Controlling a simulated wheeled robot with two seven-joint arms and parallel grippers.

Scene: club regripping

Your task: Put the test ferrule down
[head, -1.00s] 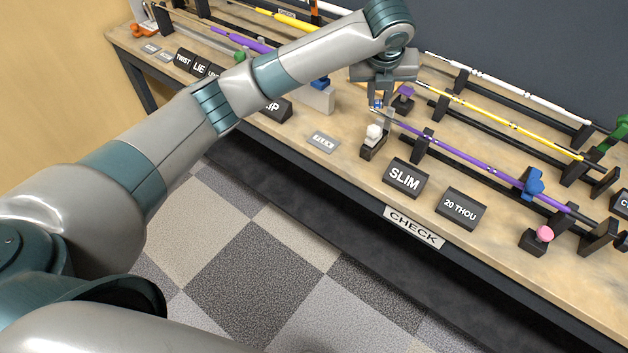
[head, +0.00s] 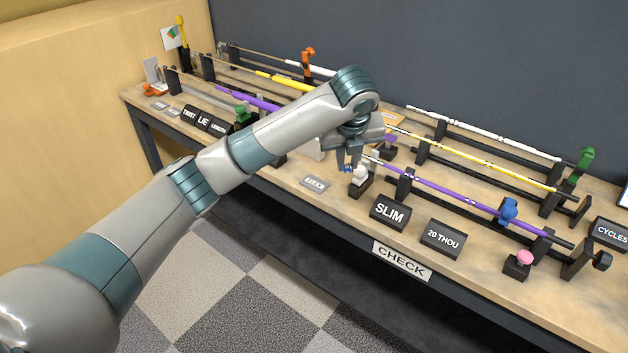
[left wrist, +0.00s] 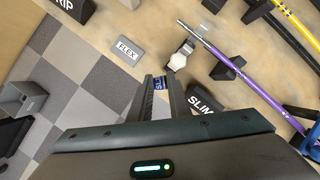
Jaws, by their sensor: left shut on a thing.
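My left gripper (head: 348,166) is shut on a small blue piece (head: 348,169), which I take to be the test ferrule. In the left wrist view the blue piece with pale lettering (left wrist: 158,84) sits between the fingertips (left wrist: 160,88). The gripper is above the bench's front area, just left of a white-topped black stand (head: 360,176) in the head view. The purple club (head: 450,193) lies on black rests, its tip apart from the gripper. I cannot tell the gap between the ferrule and the bench. My right gripper is out of view.
The SLIM block (head: 390,212) and 20 THOU block (head: 443,238) stand along the front edge. A FLEX plate (head: 315,184) lies to the left. A yellow club (head: 480,160) and a white club (head: 485,132) lie farther back. Bare bench shows around the FLEX plate.

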